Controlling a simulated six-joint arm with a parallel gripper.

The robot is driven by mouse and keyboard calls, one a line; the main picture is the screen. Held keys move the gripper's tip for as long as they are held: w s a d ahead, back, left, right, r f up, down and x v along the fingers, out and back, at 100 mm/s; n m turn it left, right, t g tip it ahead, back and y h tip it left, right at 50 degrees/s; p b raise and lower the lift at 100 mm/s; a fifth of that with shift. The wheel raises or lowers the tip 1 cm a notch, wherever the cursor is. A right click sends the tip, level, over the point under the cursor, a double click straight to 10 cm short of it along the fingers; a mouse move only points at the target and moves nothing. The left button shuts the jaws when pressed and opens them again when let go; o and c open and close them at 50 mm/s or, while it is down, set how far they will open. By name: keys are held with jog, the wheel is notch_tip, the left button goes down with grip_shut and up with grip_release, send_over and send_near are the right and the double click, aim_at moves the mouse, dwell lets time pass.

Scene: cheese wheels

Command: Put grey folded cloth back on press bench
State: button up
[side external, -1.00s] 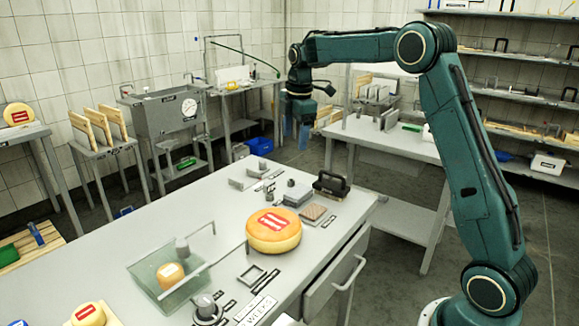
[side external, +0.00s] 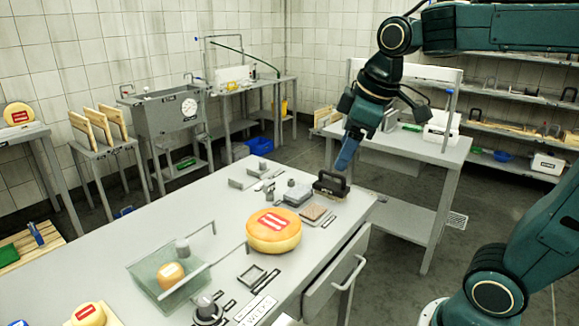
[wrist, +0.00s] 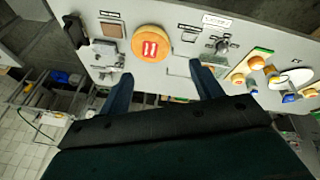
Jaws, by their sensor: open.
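A grey flat, layered item (side external: 298,194), which looks like the folded cloth, lies on the near worktable (side external: 205,205) behind a brown square pad (side external: 314,212). In the wrist view a grey item (wrist: 107,48) lies beside the brown pad (wrist: 109,27); its outline is unclear. My gripper (side external: 345,157) is over the table's far right end, tilted down, near the dark handled block (side external: 331,185). In the wrist view my gripper (wrist: 163,88) has its fingers apart with nothing between them. I cannot tell for certain which bench is the press bench.
A large cheese wheel with a red label (side external: 273,232) sits in front of the pad. A clear box (side external: 150,285) holds a small cheese at front left. Small metal parts lie toward the back of the table. A second bench (side external: 425,145) stands behind; my arm partly covers it.

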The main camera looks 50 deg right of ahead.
jog(key=s+a+f+m, duration=0.1)
jog(key=s+f+m, duration=0.1)
jog(key=s, duration=0.3)
jog(key=s+a+f+m+t, duration=0.1)
jog(key=s+a+f+m, duration=0.1)
jog(key=s, duration=0.4)
jog(key=shift+f, duration=0.65)
dwell(0.3)
